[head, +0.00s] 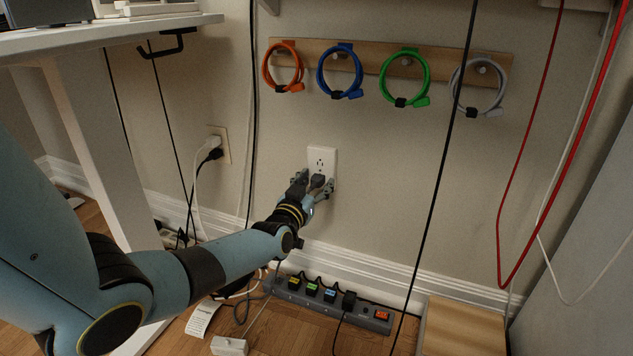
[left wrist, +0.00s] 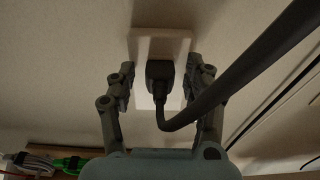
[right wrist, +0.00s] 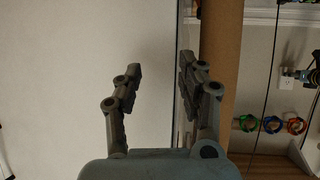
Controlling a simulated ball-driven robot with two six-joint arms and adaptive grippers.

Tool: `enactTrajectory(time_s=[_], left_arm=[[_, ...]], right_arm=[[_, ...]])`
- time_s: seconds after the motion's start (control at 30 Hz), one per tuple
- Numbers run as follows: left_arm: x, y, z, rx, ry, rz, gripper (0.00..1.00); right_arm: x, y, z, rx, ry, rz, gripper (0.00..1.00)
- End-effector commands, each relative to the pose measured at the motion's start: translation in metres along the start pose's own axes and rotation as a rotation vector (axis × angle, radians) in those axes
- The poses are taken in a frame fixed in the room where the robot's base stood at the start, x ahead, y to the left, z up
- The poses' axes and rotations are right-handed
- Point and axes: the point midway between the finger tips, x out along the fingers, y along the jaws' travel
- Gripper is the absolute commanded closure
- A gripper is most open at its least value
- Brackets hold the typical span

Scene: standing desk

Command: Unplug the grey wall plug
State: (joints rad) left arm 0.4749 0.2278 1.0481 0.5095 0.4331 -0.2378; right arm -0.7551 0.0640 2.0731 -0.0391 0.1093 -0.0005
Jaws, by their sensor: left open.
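The grey plug (head: 318,181) sits in the lower socket of the white wall outlet (head: 322,157). In the left wrist view the plug (left wrist: 160,76) is in the outlet, and its thick grey cord bends away to the upper right. My left gripper (head: 312,186) is at the outlet with its fingers open, one on each side of the plug. In the left wrist view a gap shows between the plug and each finger of the left gripper (left wrist: 160,82). My right gripper (right wrist: 160,78) is open and empty, away from the outlet; it is not in the head view.
A grey power strip (head: 330,301) with several plugs lies on the floor below. Coiled orange, blue, green and grey cables hang on a wooden rail (head: 369,62). A black cord (head: 440,170) and a red cord (head: 541,130) hang to the right. Another outlet (head: 219,145) is at left.

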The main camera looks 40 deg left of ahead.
Motion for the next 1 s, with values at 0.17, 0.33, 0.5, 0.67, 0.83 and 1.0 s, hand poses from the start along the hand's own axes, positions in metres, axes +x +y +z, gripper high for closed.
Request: enactTrajectory(time_s=[0.17,0.33,0.5,0.67,0.83,1.0], left_arm=[[-0.0001,0.0001,-0.0001,0.0,0.0,0.0,0.48],[0.0001,0.0002,-0.0006,0.0,0.001,0.0,0.48],[0.0,0.0002,-0.0001,0.0,0.0,0.0,0.52],[-0.0001,0.0001,0.0,0.0,0.0,0.0,0.73],[-0.0001,0.0001,0.0,0.0,0.0,0.0,0.95],[-0.0001,0.0,0.0,0.0,0.0,0.0,1.0]], right_arm=[[-0.0001,0.0,-0.0003,0.0,0.0,0.0,0.6],[-0.0005,0.0002,-0.0019,0.0,0.002,0.0,0.6],[-0.0004,0.0001,-0.0016,0.0,0.002,0.0,0.6],[-0.0004,0.0001,-0.0016,0.0,0.002,0.0,0.6],[-0.0005,0.0001,-0.0017,0.0,0.002,0.0,0.6],[-0.0005,0.0001,-0.0017,0.0,0.002,0.0,0.6]])
